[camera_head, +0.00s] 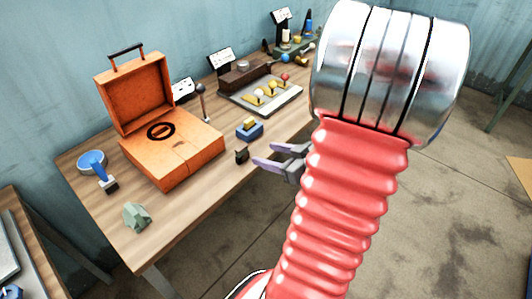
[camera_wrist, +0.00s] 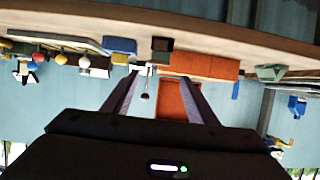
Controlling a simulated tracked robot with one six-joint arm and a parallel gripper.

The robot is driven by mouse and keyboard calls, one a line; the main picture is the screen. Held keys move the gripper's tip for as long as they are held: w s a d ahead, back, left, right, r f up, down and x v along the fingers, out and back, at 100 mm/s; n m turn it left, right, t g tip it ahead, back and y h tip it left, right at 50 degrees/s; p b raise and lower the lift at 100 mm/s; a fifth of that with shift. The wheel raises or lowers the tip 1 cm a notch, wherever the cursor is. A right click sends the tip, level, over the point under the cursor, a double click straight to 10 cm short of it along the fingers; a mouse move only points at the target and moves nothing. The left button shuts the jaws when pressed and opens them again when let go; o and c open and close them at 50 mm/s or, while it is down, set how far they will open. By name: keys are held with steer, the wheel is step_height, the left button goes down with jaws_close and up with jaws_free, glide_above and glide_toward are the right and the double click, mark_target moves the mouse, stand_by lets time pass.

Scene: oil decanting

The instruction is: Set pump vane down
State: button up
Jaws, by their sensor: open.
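A small dark brown block (camera_head: 241,156), which may be the pump vane, rests on the wooden table (camera_head: 180,225) near its front edge. It also shows in the wrist view (camera_wrist: 161,46), where the scene appears upside down. My gripper (camera_head: 266,155) is open, with its two purple-grey fingers just to the right of the block and apart from it. In the wrist view the gap between the fingers (camera_wrist: 162,82) is empty, and the block lies beyond the fingertips. My red ribbed arm hides part of the table's right side.
An open orange case (camera_head: 172,160) stands behind the block. A blue block with a yellow top (camera_head: 249,129) is close by.

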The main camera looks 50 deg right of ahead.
stand_by(0.8)
steer(key=w+d+r+g+h, duration=0.2)
steer(key=w+r+h, duration=0.2)
steer(key=w+r, duration=0.15)
steer(key=w+a+r+m+g+h, duration=0.1)
steer(key=w+a+r+g+h, duration=0.1)
steer(key=a+r, duration=0.3)
steer(key=s+a+g+y, duration=0.1)
steer(key=s+a, duration=0.3)
steer(key=a, duration=0.5)
steer(key=s+a+r+g+y, duration=0.1)
steer(key=s+a+y, duration=0.1)
steer(key=a, duration=0.7)
steer(key=s+a+r+g+y, duration=0.1)
steer(key=s+a+g+y, duration=0.1)
steer(key=s+a, duration=0.3)
steer(key=a, duration=0.4)
steer(key=shift+s+a+n+y, duration=0.25)
steer(key=shift+s+n+y, duration=0.05)
steer(key=shift+r, duration=0.1)
